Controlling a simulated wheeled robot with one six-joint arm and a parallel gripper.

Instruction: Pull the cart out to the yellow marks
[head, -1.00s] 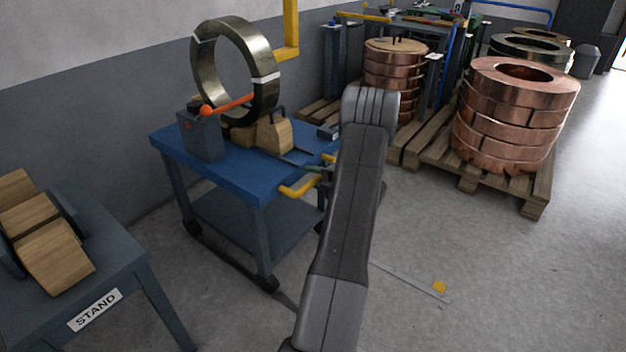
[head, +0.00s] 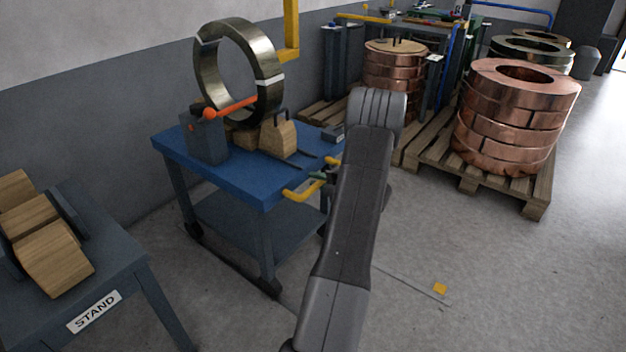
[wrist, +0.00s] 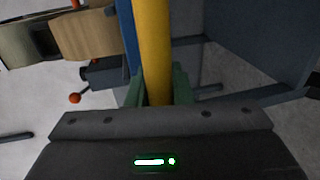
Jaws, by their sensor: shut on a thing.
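The cart (head: 243,186) has a blue top and a lower shelf, and stands on dark casters near the wall. A metal coil (head: 241,75) stands upright on it, held between wooden blocks. A yellow handle (head: 303,193) projects from the cart's near right side. In the wrist view the yellow handle bar (wrist: 153,50) runs between the green fingers of my gripper (wrist: 158,92), which is shut on it. In the head view my arm hides most of my gripper. One yellow mark (head: 440,288) lies on the floor at the right of my arm.
A stand (head: 130,262) with wooden blocks is at the lower left. A pallet (head: 470,178) with stacked copper coils (head: 515,115) is at the right, with another stack (head: 392,68) behind. The floor at the lower right is clear.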

